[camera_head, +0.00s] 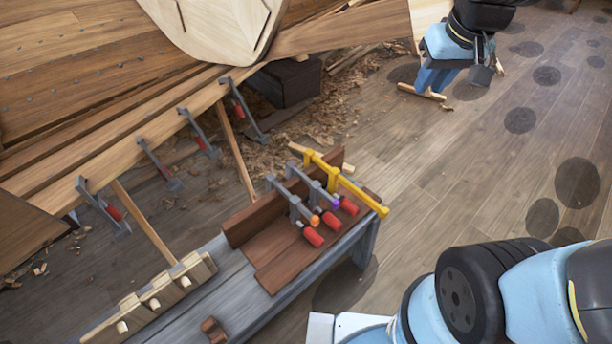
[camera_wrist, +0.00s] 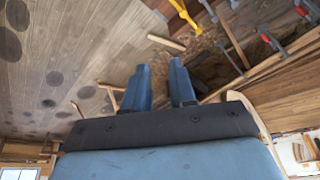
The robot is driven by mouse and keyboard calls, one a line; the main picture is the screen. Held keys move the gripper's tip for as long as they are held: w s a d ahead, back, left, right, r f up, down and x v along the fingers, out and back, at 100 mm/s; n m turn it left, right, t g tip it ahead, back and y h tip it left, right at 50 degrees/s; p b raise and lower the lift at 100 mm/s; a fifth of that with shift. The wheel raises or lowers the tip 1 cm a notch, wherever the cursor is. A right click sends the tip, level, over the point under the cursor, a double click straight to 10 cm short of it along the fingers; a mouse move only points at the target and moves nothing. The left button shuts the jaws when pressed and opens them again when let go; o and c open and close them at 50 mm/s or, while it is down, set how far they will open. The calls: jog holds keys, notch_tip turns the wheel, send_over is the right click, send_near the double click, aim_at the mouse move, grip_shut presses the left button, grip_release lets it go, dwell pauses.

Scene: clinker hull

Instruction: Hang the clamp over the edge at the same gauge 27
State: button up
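Several grey clamps with red handles hang over the hull's plank edge (camera_head: 140,148) at the left in the head view, among them a near clamp (camera_head: 103,207) and a far clamp (camera_head: 243,108). On the bench's brown board lie a grey clamp with an orange mark (camera_head: 296,207), a grey clamp with a purple mark (camera_head: 316,187) and a longer yellow bar clamp (camera_head: 345,183). My gripper (camera_head: 434,84) is at the upper right, apart from all clamps. In the wrist view its fingers (camera_wrist: 160,80) are spread with nothing between them. I see no readable gauge number.
The grey bench (camera_head: 240,297) carries a pale wooden block with pegs (camera_head: 150,302). A dark box (camera_head: 287,83) stands under the hull among shavings. A wooden stick (camera_head: 421,92) lies on the floor near my gripper. Props (camera_head: 236,150) lean from the plank.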

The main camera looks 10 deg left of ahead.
jog(key=w+a+f+n+g, duration=0.1)
jog(key=w+a+f+n, duration=0.1)
jog(key=w+a+f, duration=0.3)
jog(key=n+g+h, duration=0.1)
jog(key=n+g, duration=0.2)
jog(key=n, duration=0.2)
send_over(303, 208)
notch_tip(303, 208, down, 28)
jog(key=shift+s+d+f, duration=0.1)
jog(key=shift+d+f, duration=0.05)
jog(key=shift+f, duration=6.6)
jog(key=shift+c, duration=0.4)
jog(key=shift+w+a, duration=0.5)
jog(key=shift+a, duration=0.1)
jog(key=shift+s+d, duration=0.2)
jog(key=shift+d, duration=0.05)
jog(key=shift+s+d, duration=0.2)
jog(key=shift+d, duration=0.05)
